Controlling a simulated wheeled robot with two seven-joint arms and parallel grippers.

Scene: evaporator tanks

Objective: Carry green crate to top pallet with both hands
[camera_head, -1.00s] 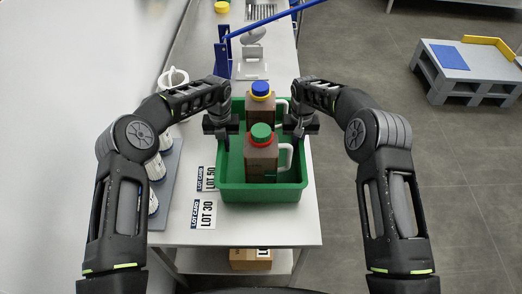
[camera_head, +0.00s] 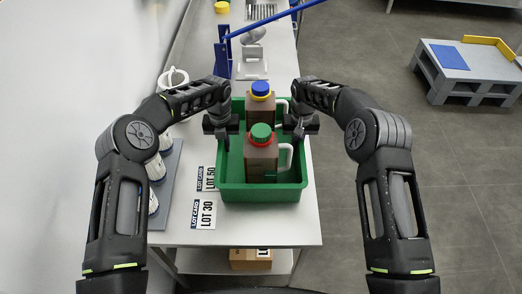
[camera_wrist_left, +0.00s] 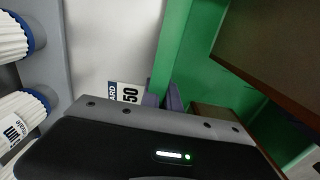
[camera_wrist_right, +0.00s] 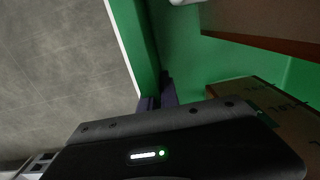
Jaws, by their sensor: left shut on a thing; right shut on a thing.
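The green crate (camera_head: 262,193) stands on the steel table in the head view. It holds two brown jugs, one with a blue cap (camera_head: 261,89) at the back and one with a green cap (camera_head: 261,133) in front. My left gripper (camera_head: 222,141) is shut on the crate's left wall, which also shows in the left wrist view (camera_wrist_left: 172,50). My right gripper (camera_head: 299,136) is shut on the crate's right wall, seen in the right wrist view (camera_wrist_right: 135,45). The grey pallet stack (camera_head: 466,72) stands on the floor at the far right, with a blue sheet on top.
Lot cards (camera_head: 203,214) lie left of the crate on the table (camera_head: 250,232). A grey tray with white filter-like cylinders (camera_head: 153,168) stands at the left. A blue lever frame (camera_head: 223,55) stands behind. A cardboard box (camera_head: 250,259) sits below. The floor at right is clear.

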